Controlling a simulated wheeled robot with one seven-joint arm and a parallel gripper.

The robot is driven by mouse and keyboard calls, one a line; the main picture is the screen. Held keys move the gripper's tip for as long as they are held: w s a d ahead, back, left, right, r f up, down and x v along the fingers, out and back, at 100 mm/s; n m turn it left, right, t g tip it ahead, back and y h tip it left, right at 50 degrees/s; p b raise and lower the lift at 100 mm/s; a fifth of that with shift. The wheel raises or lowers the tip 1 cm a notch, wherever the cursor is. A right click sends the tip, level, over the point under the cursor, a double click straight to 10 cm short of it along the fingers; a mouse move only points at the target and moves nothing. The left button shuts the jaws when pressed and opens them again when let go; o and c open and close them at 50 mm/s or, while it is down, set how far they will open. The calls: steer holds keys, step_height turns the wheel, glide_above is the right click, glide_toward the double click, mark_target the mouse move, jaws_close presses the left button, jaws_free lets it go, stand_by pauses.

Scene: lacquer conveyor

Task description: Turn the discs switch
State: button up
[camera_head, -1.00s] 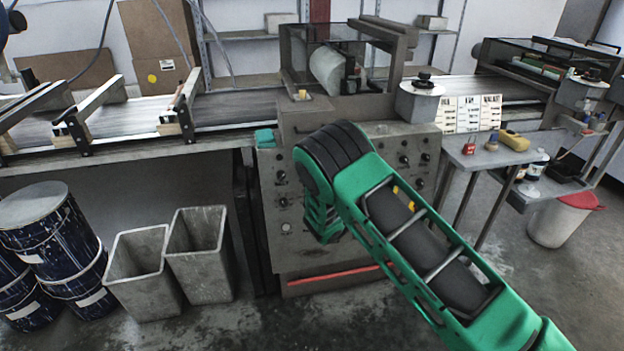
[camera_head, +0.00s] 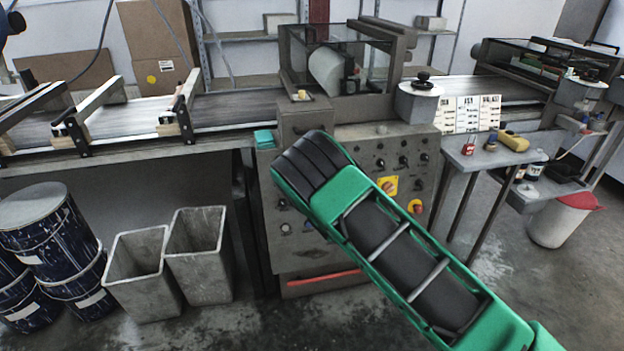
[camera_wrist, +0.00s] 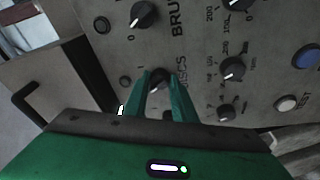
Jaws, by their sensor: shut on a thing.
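The discs switch (camera_wrist: 159,75) is a small dark round knob on the grey control panel (camera_wrist: 190,35), beside the printed word "DISCS" in the wrist view. My gripper (camera_wrist: 160,84) has its two green fingers on either side of this knob, shut on it. In the head view my green arm covers the gripper and the switch; the upper right of the panel (camera_head: 350,135) shows there.
Other dark knobs sit close by, one above (camera_wrist: 143,14) and one to the right (camera_wrist: 233,68). A blue button (camera_wrist: 307,56) and a pale button (camera_wrist: 286,103) are farther right. Two grey bins (camera_head: 197,255) stand left of the machine. A small table (camera_head: 492,152) stands right.

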steer(key=o, duration=1)
steer(key=shift+v, duration=5.25)
steer(key=shift+w+d+r, duration=0.1)
steer(key=shift+d, duration=0.05)
